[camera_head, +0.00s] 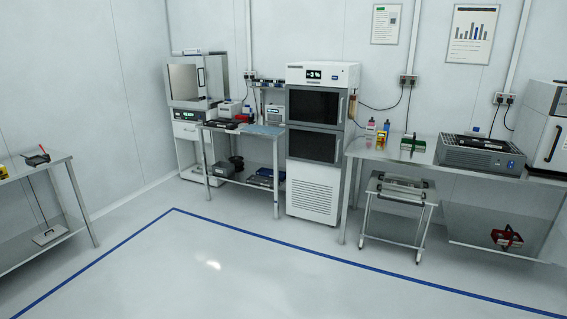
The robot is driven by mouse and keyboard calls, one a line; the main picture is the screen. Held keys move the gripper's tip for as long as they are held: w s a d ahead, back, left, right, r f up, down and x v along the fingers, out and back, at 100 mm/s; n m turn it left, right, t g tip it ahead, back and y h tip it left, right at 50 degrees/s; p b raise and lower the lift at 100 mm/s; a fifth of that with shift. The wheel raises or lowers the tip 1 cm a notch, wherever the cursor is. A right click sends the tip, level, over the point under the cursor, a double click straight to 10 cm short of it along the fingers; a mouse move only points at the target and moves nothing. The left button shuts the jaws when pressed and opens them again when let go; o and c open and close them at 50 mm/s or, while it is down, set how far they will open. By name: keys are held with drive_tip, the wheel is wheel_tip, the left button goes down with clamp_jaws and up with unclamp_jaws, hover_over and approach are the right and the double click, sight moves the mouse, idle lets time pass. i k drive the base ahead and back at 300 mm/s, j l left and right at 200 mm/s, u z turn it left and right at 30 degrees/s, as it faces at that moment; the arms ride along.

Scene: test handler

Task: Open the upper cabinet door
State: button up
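A tall white cabinet-like machine (312,192) stands against the back wall, with a display panel on top. Its upper door (314,107) has a dark window and appears shut, with a vertical handle (340,108) at its right edge. A lower dark-windowed door (313,146) sits just below and also appears shut. My gripper and arm are not in this view.
A small two-shelf table (262,137) stands left of the machine, and a long bench (375,149) with a grey device (480,154) stands right. A wheeled cart (397,196) is under the bench. The floor in front, marked by a blue line (255,237), is clear.

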sight(320, 107)
drive_tip(key=i, duration=2.75)
drive_tip(key=i+z, duration=0.1)
drive_tip(key=i, duration=0.55)
drive_tip(key=i+j+z, duration=0.1)
drive_tip(key=i, duration=0.55)
drive_tip(key=i+j+z, duration=0.1)
drive_tip(key=i, duration=0.5)
drive_tip(key=i+j, duration=0.25)
drive_tip(key=i, duration=0.4)
drive_tip(key=z, duration=0.05)
